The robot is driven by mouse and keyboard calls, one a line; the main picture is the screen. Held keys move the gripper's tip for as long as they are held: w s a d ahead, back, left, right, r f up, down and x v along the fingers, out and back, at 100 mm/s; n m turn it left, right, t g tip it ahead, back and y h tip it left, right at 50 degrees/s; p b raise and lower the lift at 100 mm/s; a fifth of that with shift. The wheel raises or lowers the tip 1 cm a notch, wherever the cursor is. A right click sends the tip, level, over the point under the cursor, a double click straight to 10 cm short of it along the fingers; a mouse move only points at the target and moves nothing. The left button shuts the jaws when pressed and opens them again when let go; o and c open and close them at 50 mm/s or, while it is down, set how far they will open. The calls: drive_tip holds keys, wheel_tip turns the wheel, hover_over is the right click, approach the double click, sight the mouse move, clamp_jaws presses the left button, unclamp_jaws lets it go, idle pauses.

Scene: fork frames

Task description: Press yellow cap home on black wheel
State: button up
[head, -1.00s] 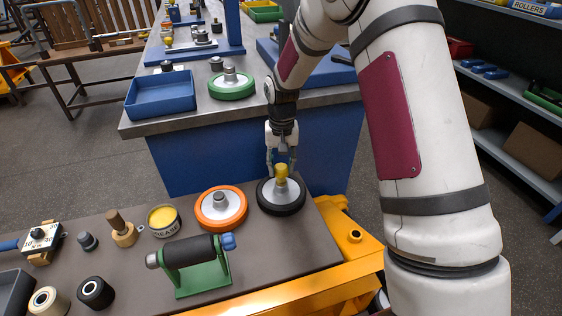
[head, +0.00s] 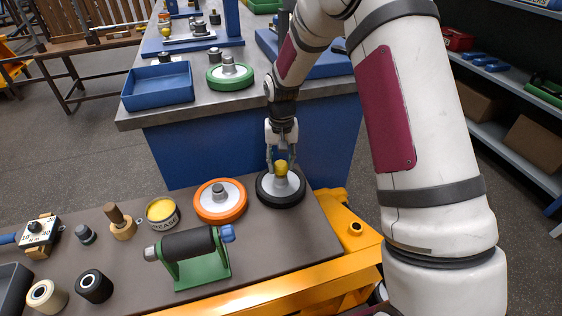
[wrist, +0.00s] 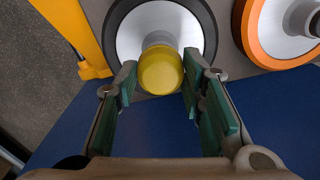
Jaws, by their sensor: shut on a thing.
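The black wheel (head: 296,193) lies flat near the right end of the cart top, with a grey hub (head: 277,186). The round yellow cap (head: 281,167) sits over the centre of the hub; whether it is fully seated cannot be told. The wrist view shows the yellow cap (wrist: 160,71) between two green-padded fingers, with the black wheel (wrist: 112,22) behind it. My gripper (head: 282,162) reaches down over the wheel and is shut on the cap. The fingers hide part of the cap's sides.
An orange wheel (head: 233,211) lies just left of the black wheel. A grease tin (head: 161,213) and a green roller stand (head: 201,268) are farther left. The yellow cart frame (head: 345,222) borders the right end. A blue-sided bench (head: 230,152) stands behind.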

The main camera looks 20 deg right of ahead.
drive_tip(key=shift+f+b, duration=0.3)
drive_tip(key=shift+f, duration=0.25)
idle(0.5)
drive_tip(key=o, duration=1)
wheel_tip(320, 180, up, 11)
drive_tip(key=s+r, duration=0.9)
drive_tip(key=r, duration=0.1)
drive_tip(key=s+r+n, duration=0.1)
drive_tip(key=s+r, duration=0.1)
drive_tip(key=s, duration=1.4)
drive_tip(key=s+r+n, duration=0.2)
drive_tip(key=s, duration=1.3)
drive_tip(key=r+t+p, duration=0.1)
drive_tip(key=r+p, duration=0.5)
drive_tip(key=r, duration=0.1)
drive_tip(key=r+t+p, duration=0.1)
drive_tip(key=r+p, duration=0.5)
drive_tip(key=r+t+p, duration=0.2)
drive_tip(key=r+p, duration=0.4)
drive_tip(key=r, duration=0.1)
drive_tip(key=shift+s+d+r+p, duration=0.1)
drive_tip(key=shift+s+r+p, duration=0.2)
drive_tip(key=shift+s+p, duration=0.1)
